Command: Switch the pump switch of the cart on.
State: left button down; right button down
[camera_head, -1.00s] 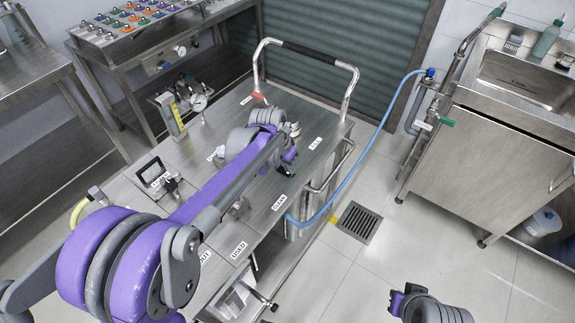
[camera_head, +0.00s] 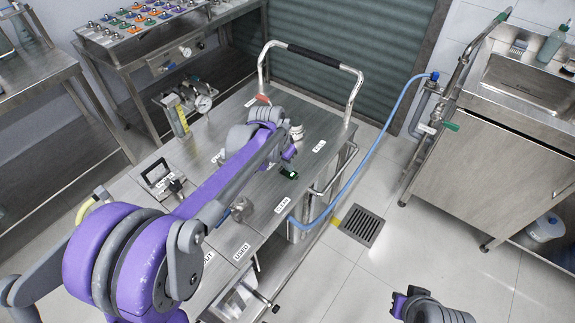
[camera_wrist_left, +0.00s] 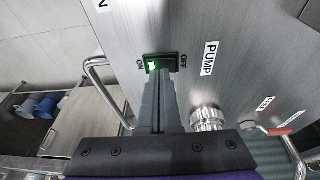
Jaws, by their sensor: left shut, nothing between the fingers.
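The pump switch (camera_wrist_left: 160,63) is a small dark rocker on the steel top of the cart (camera_head: 322,132), between the words ON and OFF, near the PUMP label. Its ON side is lit green in the left wrist view. In the head view the switch (camera_head: 289,173) shows as a green glint. My left gripper (camera_wrist_left: 157,80) is shut and empty. Its fingertips are at the switch and cover part of it; whether they touch it I cannot tell. My right gripper (camera_head: 400,302) shows only partly at the bottom right of the head view, away from the cart; its fingers are unclear.
A round metal knob (camera_wrist_left: 207,118) stands beside my left fingers. A red-handled valve (camera_head: 263,99) and a pressure gauge (camera_head: 203,104) are farther back. The floor around the drain (camera_head: 362,226) is clear.

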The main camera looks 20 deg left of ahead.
aim_at(289, 174)
pick_arm(q)
jog(key=r+p, duration=0.2)
jog(key=r, duration=0.1)
jog(key=shift+d+r, duration=0.2)
jog(key=shift+r, duration=0.1)
jog(key=s+d+v, duration=0.1)
jog(key=v, duration=0.8)
jog(key=shift+d+r+p, duration=0.35)
jog(key=shift+d, duration=0.15)
jog(key=shift+s, duration=0.1)
